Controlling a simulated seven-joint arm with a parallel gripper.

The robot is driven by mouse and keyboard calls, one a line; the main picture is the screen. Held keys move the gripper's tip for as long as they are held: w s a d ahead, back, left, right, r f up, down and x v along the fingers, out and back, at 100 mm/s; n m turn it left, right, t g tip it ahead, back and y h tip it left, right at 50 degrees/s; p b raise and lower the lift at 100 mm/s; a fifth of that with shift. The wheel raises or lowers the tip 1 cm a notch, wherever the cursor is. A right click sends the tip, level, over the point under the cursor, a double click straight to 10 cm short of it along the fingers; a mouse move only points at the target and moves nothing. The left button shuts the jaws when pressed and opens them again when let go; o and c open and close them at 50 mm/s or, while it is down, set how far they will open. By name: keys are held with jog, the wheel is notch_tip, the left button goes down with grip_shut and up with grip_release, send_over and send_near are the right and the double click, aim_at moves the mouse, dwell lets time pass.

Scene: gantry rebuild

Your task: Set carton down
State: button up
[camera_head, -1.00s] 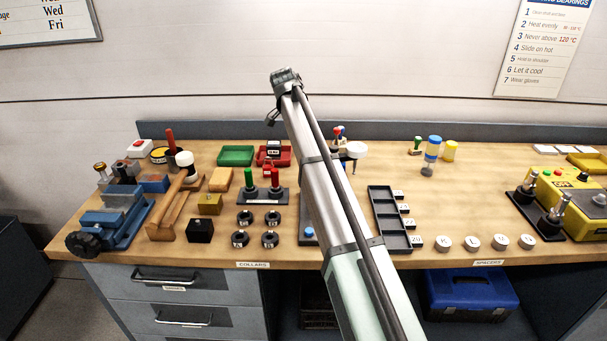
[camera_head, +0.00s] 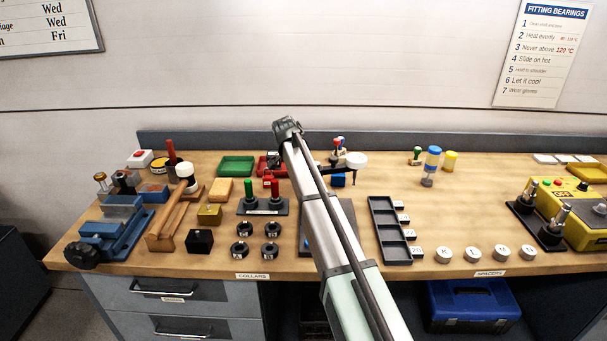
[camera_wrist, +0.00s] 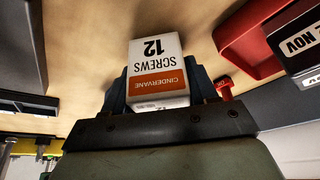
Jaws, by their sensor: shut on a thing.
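The carton (camera_wrist: 156,52) is a small white and orange box with "SCREWS 12" on it, upside down in the wrist view. My gripper (camera_wrist: 159,82) is shut on it, with a blue-grey finger at each side. The wooden bench top (camera_wrist: 85,55) shows behind the carton. I cannot tell whether the carton touches the bench. In the head view my arm hides the carton and the gripper's grip on it.
A red bin (camera_wrist: 252,35) with a dark date block (camera_wrist: 298,42) is at the wrist view's right. In the head view, a green tray (camera_head: 237,166), red and green handled tools (camera_head: 274,190) and a dark divided tray (camera_head: 385,230) stand around my arm. Bare bench (camera_head: 500,205) lies right.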

jog(key=shift+f, duration=0.2)
jog(key=shift+f, duration=0.15)
jog(key=o, duration=1.1)
jog(key=v, duration=1.2)
